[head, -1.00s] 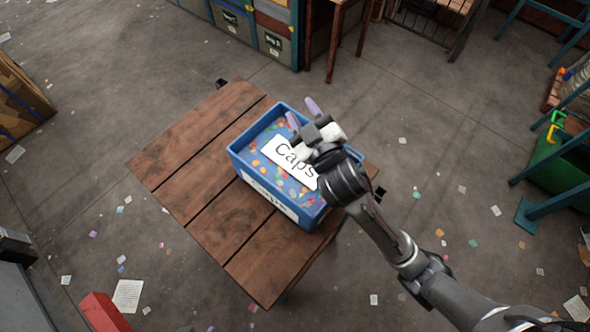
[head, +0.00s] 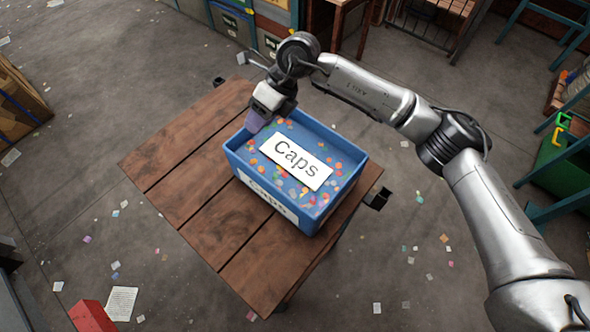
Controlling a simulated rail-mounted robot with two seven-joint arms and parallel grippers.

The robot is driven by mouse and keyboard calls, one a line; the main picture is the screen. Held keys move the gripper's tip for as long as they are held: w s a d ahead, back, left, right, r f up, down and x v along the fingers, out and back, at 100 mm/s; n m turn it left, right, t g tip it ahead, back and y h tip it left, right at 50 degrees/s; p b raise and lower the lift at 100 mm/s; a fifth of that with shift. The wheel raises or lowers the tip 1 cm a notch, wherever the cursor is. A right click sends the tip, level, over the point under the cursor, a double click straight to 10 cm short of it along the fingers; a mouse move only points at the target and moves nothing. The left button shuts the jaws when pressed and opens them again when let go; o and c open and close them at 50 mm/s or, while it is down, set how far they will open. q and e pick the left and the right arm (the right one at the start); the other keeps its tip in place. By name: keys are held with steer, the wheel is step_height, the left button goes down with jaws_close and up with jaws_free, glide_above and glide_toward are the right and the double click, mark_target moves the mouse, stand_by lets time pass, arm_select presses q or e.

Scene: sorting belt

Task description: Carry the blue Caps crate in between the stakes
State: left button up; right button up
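The blue Caps crate (head: 335,205) sits upright on the wooden table, with a white Caps label on its side and another Caps sign lying inside among colourful caps. My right gripper (head: 257,121) points down at the crate's upper-left wall in the head view. A pale purple finger overlaps the rim there. The other finger is hidden, so I cannot tell whether the gripper is open or touching the wall. My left gripper is out of view. No stakes can be made out.
The plank table (head: 215,235) has bare wood to the left and front of the crate. Cabinets (head: 232,22) and a wooden stool (head: 340,18) stand at the back. A green bin (head: 565,165) is at the right. A red object (head: 92,316) lies front left. Paper scraps litter the floor.

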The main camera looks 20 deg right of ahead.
mark_target(320, 124)
steer(key=w+d+r+m+h, duration=0.25)
steer(key=d+h, duration=0.45)
steer(key=d, duration=0.8)
steer(key=shift+g+h, duration=0.3)
steer(key=f, duration=0.7)
steer(key=shift+s+d+f+b, duration=0.2)
steer(key=shift+s+d+b, duration=0.05)
steer(key=shift+s+b, duration=0.1)
steer(key=shift+s+d+f, duration=0.1)
steer(key=shift+s+f, duration=0.05)
steer(key=shift+f, duration=0.95)
steer(key=shift+s+f, duration=0.2)
steer(key=shift+f, duration=0.9)
steer(key=shift+s+d+f, duration=0.1)
steer(key=shift+s+f, duration=0.05)
steer(key=shift+f, duration=0.95)
steer(key=shift+c, duration=0.4)
jaws_close()
steer(key=shift+a+r, duration=0.1)
steer(key=shift+r, duration=0.1)
